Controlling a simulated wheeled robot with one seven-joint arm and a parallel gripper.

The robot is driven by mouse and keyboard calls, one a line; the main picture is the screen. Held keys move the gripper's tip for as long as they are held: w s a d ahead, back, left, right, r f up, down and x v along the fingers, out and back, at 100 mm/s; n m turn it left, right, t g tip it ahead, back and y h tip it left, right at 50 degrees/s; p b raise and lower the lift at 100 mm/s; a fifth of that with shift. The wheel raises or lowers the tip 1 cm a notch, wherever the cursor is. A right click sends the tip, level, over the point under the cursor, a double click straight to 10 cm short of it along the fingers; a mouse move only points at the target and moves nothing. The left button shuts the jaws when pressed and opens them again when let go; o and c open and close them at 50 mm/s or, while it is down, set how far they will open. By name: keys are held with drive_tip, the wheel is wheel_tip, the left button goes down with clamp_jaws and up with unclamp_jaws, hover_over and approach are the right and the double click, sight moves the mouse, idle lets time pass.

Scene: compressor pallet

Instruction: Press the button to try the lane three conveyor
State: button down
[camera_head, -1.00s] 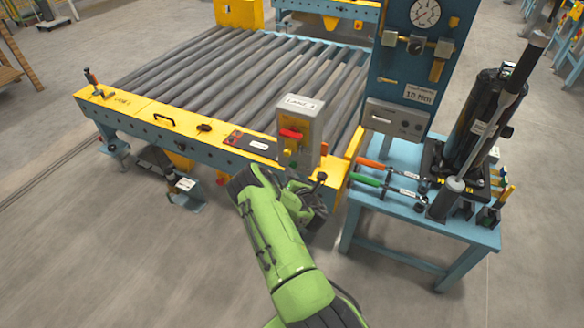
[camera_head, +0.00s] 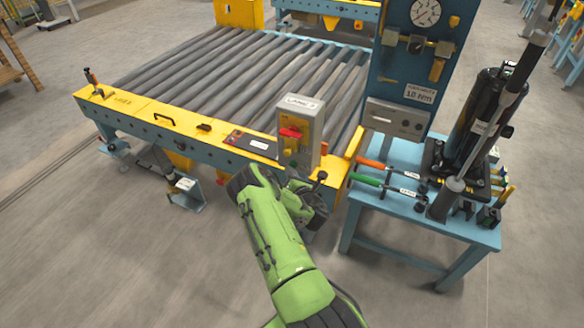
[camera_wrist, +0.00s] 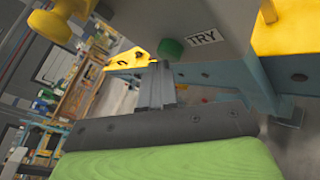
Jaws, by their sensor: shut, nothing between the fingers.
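The grey control box (camera_head: 301,135), labelled LANE 3, stands at the front right corner of the roller conveyor (camera_head: 235,75). It has a red switch (camera_head: 290,133) on a yellow plate. In the wrist view, a green button (camera_wrist: 170,48) sits on the grey face beside a TRY label (camera_wrist: 202,37). My gripper (camera_wrist: 162,72) is shut and empty, with its fingertips close below the green button. I cannot tell whether they touch it. In the head view, my wrist covers the fingertips just below the box.
A blue table (camera_head: 372,200) stands right of the conveyor. It holds orange-handled and green-handled tools (camera_head: 368,180) and a black cylinder device (camera_head: 480,125). A blue gauge panel (camera_head: 410,75) rises behind it. Open floor (camera_head: 130,265) lies at the left front.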

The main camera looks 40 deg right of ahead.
drive_tip(key=shift+s+a+b, duration=0.25)
drive_tip(key=shift+a+b, duration=0.05)
drive_tip(key=shift+a, duration=0.35)
drive_tip(key=a+b, duration=0.1)
drive_tip(key=s+a+b, duration=0.1)
drive_tip(key=a+b, duration=0.2)
drive_tip(key=shift+s+a, duration=0.35)
idle(0.5)
